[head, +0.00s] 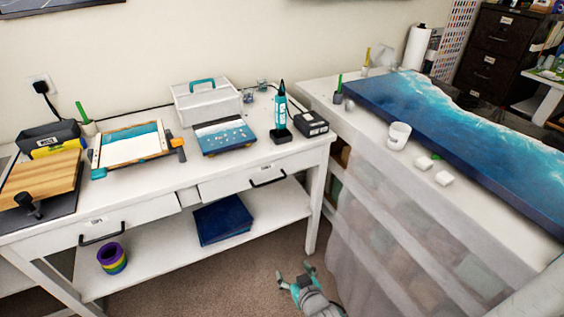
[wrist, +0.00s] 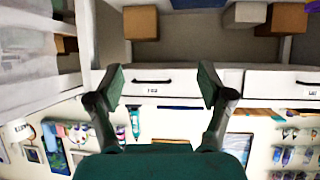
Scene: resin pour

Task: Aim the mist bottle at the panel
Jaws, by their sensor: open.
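A small pale, clear bottle (head: 386,58) stands at the back of the right counter beside the paper roll; it looks like the mist bottle, but it is too small to be sure. A large blue panel with white wave patterns (head: 430,125) lies flat along the right counter. A smaller blue-and-white panel (head: 224,140) sits on the left table. My gripper (head: 295,271) is low in front of the tables, far from the bottle and both panels. In the wrist view my gripper (wrist: 162,86) has its fingers spread wide, with nothing between them.
A white cup (head: 399,135) and two white blocks sit on the counter's front edge. Carpet (head: 240,275) is clear around my gripper.

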